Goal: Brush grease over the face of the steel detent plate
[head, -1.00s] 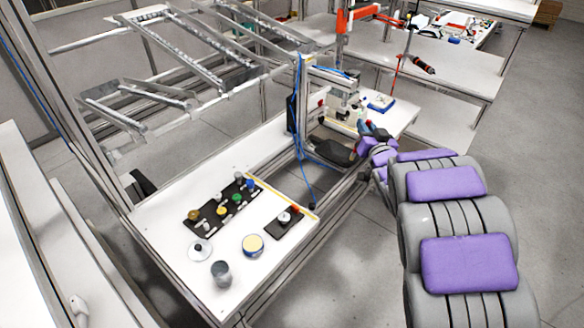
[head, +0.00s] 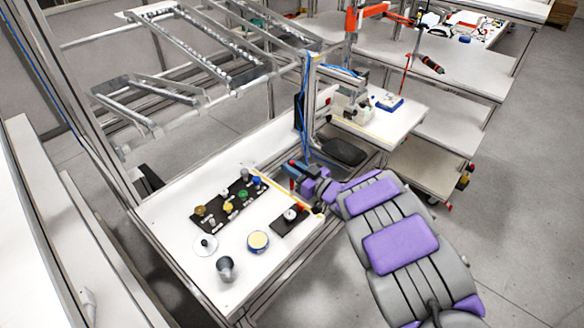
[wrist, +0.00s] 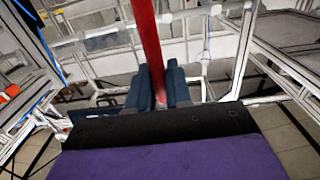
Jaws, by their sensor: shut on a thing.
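In the wrist view, my gripper (wrist: 158,88) has its two dark blue fingers shut on a red handle (wrist: 148,35). The handle runs up out of the picture, so its far end is hidden. In the head view, my gripper (head: 291,166) is above the right edge of the white table, behind the small black plate. That small black plate (head: 282,229) carries a round pale metal piece (head: 290,214); I cannot tell for sure whether this is the detent plate. An open tin (head: 258,242) with pale yellow content, perhaps the grease, stands to its left.
The white table (head: 185,285) also bears a black board (head: 213,222) with coloured knobs, a white disc (head: 205,245) and a grey cup (head: 226,268). A metal post (head: 306,100) with blue cable stands just behind my gripper.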

